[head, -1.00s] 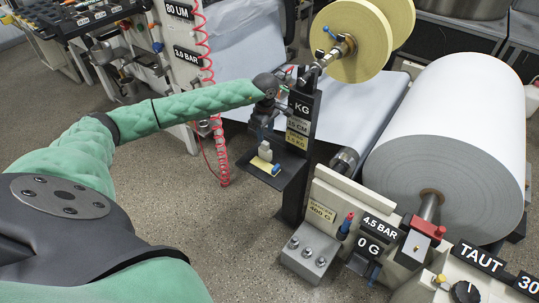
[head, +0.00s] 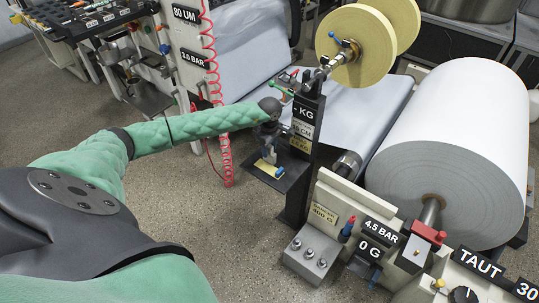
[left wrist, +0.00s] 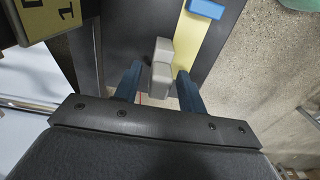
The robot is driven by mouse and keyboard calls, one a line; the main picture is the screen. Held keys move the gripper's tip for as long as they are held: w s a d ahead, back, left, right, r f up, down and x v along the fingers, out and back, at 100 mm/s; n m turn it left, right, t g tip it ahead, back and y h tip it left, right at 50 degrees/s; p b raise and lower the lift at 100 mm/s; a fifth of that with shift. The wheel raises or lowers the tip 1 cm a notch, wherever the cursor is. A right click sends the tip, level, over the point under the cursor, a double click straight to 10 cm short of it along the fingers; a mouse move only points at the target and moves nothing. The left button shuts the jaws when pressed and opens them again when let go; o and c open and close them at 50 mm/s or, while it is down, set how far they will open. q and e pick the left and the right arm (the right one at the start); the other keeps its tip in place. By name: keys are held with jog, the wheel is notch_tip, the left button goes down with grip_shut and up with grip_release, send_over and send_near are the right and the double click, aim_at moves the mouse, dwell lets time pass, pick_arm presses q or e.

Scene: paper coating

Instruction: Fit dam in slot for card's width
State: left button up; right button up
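A small pale grey block (head: 269,156) stands on the dark shelf (head: 292,180) of the black post. It also shows in the left wrist view (left wrist: 160,68). My left gripper (left wrist: 158,88) is open, its two dark blue fingers on either side of the block with narrow gaps; I see no clear contact. In the head view the left gripper (head: 267,135) is small, just above the shelf and partly hidden. A yellow strip (left wrist: 192,45) with a blue piece (left wrist: 206,9) lies beside the block. A card reading 15 CM (head: 303,130) is on the post. Which thing is the dam is unclear.
The black post (head: 299,170) stands close to the right of my left gripper. A large white paper roll (head: 450,150) and a machine frame with labels (head: 375,232) are at right. A red coiled hose (head: 215,90) hangs at left. Yellow discs (head: 365,40) are above.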

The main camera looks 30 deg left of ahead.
pick_arm(q)
grip_shut()
